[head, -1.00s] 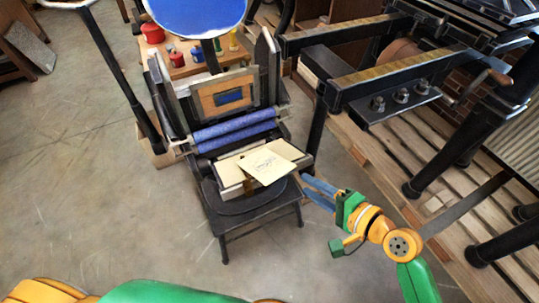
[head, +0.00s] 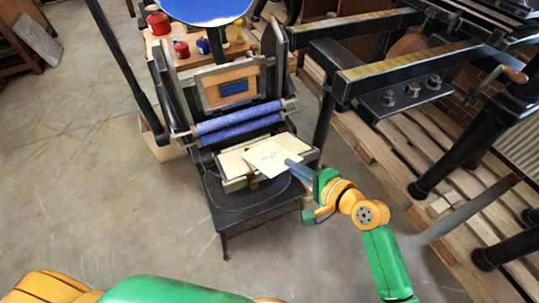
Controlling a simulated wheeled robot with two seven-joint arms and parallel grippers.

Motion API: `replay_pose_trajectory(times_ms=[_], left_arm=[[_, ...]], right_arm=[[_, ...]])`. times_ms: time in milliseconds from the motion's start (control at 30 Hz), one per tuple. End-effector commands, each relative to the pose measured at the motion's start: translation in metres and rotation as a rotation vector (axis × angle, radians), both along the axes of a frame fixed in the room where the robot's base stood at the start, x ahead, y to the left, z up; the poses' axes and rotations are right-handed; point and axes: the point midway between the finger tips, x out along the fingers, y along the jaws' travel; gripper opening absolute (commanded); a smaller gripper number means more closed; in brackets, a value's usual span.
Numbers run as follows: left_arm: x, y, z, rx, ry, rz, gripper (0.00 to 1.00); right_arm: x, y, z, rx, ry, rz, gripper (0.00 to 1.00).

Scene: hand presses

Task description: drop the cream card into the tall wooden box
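The cream card (head: 268,157) lies on the pale bed (head: 233,164) of the small black hand press, tilted in the picture, its right corner near the bed's right edge. My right gripper (head: 292,165) reaches in from the right, its blue fingers at the card's right corner. The fingers overlap in this view, so whether they are closed on the card is unclear. A tan wooden box (head: 161,149), which seems to be the tall one, stands on the floor left of the press, partly hidden behind it. My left gripper is out of view.
Blue rollers (head: 238,121) lie above the bed, below a round blue disc (head: 205,8). A table with red tins (head: 159,23) stands behind. A large black press (head: 400,85) on a pallet is at right.

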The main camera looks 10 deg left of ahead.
Motion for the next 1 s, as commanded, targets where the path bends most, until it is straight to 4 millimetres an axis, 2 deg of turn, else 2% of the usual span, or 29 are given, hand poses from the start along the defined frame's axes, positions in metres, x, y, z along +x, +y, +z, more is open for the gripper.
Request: replay_pose_trajectory(times_ms=[267,833,1000], left_arm=[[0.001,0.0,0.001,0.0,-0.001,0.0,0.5],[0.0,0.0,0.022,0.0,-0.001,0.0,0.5],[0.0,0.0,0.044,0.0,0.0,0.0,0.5]], right_arm=[[-0.001,-0.001,0.001,-0.001,0.001,0.0,0.0],[-0.019,-0.023,0.014,-0.001,0.001,0.0,0.0],[-0.025,-0.03,0.033,-0.002,0.001,-0.001,0.0]])
